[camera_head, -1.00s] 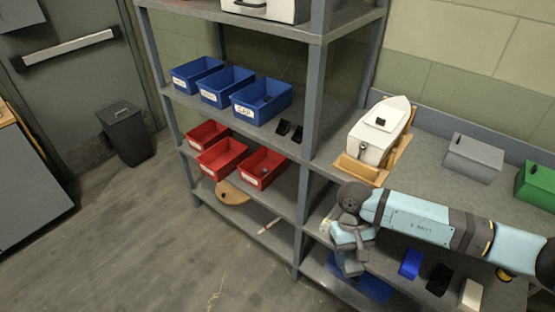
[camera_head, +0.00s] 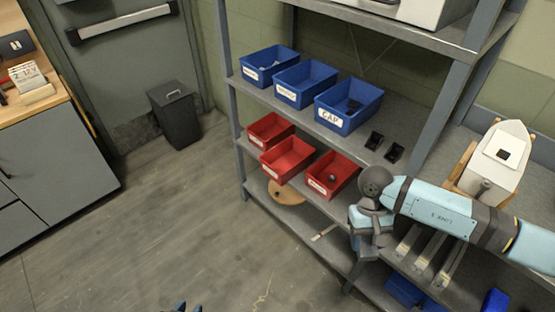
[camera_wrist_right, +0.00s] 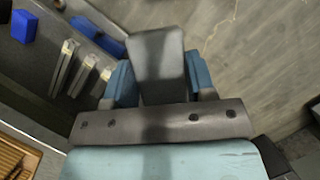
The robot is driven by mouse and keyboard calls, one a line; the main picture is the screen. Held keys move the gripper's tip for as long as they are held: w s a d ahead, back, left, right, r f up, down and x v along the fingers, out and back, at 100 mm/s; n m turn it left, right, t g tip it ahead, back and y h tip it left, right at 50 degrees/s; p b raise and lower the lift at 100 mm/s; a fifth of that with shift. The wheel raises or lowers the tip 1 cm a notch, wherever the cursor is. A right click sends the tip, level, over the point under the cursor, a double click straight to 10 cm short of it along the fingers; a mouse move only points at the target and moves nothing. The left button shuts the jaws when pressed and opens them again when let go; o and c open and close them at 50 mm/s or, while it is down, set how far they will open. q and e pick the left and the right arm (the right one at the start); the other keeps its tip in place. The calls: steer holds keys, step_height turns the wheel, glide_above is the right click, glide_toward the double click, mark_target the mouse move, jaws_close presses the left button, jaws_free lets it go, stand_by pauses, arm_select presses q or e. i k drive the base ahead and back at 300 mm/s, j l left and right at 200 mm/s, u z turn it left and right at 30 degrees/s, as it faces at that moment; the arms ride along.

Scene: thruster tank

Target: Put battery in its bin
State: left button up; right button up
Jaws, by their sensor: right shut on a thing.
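My right gripper (camera_head: 368,240) is in front of the shelf's right post in the head view. In the right wrist view its two blue fingers are shut on a plain grey block, the battery (camera_wrist_right: 158,62). Three blue bins stand on the middle shelf: a left one (camera_head: 268,66), a middle one (camera_head: 305,84) and a right one labelled CAP (camera_head: 347,106). Three red bins, left (camera_head: 270,131), middle (camera_head: 286,158) and right (camera_head: 331,176), stand on the shelf below. The other labels are too small to read. Only the tips of my left gripper (camera_head: 181,306) show at the bottom edge.
Two small black holders (camera_head: 384,146) sit right of the CAP bin. A white boat-shaped model (camera_head: 497,160) is on the bench at right. A round wooden piece (camera_head: 286,191) lies on the lowest shelf. A dark trash can (camera_head: 174,115) stands by the door; the floor between is clear.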

mark_target(287, 166)
steer(key=i+j, duration=1.25)
steer(key=j, duration=0.25)
steer(key=i+j, duration=0.65)
steer(key=j, duration=0.15)
